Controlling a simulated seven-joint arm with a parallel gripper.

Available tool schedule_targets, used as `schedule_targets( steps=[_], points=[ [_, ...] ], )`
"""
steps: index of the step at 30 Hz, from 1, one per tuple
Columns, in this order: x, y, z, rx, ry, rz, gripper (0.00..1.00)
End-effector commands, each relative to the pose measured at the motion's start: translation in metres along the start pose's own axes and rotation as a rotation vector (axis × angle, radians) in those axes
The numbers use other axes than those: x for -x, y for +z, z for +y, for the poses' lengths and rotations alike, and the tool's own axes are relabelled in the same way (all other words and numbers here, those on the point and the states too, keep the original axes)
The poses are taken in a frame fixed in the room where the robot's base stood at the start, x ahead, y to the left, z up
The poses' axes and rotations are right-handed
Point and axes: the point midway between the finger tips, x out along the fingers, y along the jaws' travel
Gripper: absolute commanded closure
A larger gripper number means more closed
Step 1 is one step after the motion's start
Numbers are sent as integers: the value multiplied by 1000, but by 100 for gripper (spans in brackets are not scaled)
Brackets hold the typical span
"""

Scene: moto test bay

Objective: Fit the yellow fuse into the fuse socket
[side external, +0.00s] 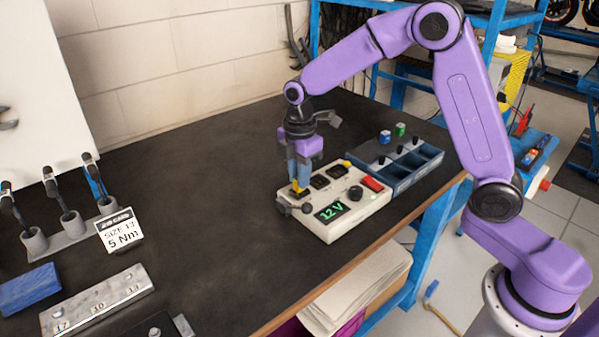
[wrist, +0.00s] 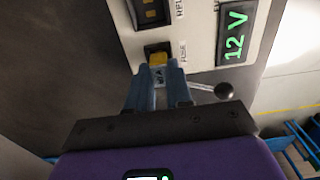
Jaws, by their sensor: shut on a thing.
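The yellow fuse (wrist: 158,59) is held between the blue fingertips of my gripper (wrist: 158,80). My gripper is shut on it. In the wrist view the fuse is at the dark fuse socket (wrist: 152,49), beside the "FUSE" label on the cream test box (wrist: 202,25). I cannot tell whether it is seated or only resting at the opening. In the side view my gripper (side external: 299,185) points down over the near left end of the test box (side external: 350,218), and the yellow fuse (side external: 298,193) shows at its tips. The fingers partly hide the socket.
The box has a green "12 V" display (side external: 331,211), a red switch (side external: 373,184) and a black-knobbed lever (wrist: 223,91) close to my fingers. A blue-grey compartment tray (side external: 420,170) stands behind it. Tool holders (side external: 70,222) stand far left. The table's middle is clear.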

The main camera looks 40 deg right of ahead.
Motion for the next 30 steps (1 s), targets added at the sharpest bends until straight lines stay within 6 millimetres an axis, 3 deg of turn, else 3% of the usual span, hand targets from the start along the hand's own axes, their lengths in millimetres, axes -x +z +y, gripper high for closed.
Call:
schedule_targets(
  steps=[30],
  points=[
    [-7, 0, 0, 0, 0, 0, 100]
  ],
)
